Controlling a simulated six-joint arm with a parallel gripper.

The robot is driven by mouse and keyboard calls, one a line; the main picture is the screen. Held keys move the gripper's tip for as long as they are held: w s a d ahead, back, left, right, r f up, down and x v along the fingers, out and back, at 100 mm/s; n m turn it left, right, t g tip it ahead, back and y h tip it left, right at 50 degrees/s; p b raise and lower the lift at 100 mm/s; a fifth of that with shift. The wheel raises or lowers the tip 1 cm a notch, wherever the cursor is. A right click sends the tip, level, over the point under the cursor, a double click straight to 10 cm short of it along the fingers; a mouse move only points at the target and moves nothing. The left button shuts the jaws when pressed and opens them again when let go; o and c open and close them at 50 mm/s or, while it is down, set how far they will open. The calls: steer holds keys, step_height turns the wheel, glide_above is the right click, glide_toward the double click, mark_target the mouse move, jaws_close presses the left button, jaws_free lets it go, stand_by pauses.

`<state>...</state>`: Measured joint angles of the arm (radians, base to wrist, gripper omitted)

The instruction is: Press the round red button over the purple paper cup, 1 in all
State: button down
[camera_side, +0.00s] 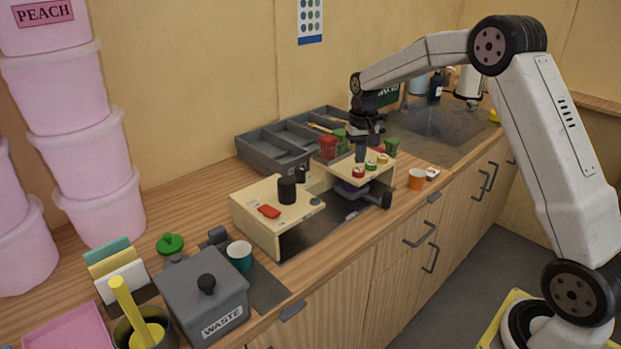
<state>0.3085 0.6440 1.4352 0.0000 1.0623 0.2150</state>
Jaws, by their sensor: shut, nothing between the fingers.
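A cream dispenser (345,173) stands on the counter, with a row of round buttons on its top. The red button (358,173) is nearest the left end, beside a green button (371,166) and a yellow button (383,159). Something purple, likely the purple paper cup (346,186), shows partly in the shade under the dispenser's top, largely hidden.
A cream stand (247,211) with a black cylinder and red item is left of the dispenser. A grey divided tray (262,150) lies behind; a waste bin (190,290) stands front left.

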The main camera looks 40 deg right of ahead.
mark_target(359, 170)
steer(key=shift+f, duration=1.15)
steer(key=shift+f, duration=0.35)
steer(key=shift+r, duration=1.5)
steer(key=shift+r, duration=2.5)
steer(key=shift+a, duration=0.1)
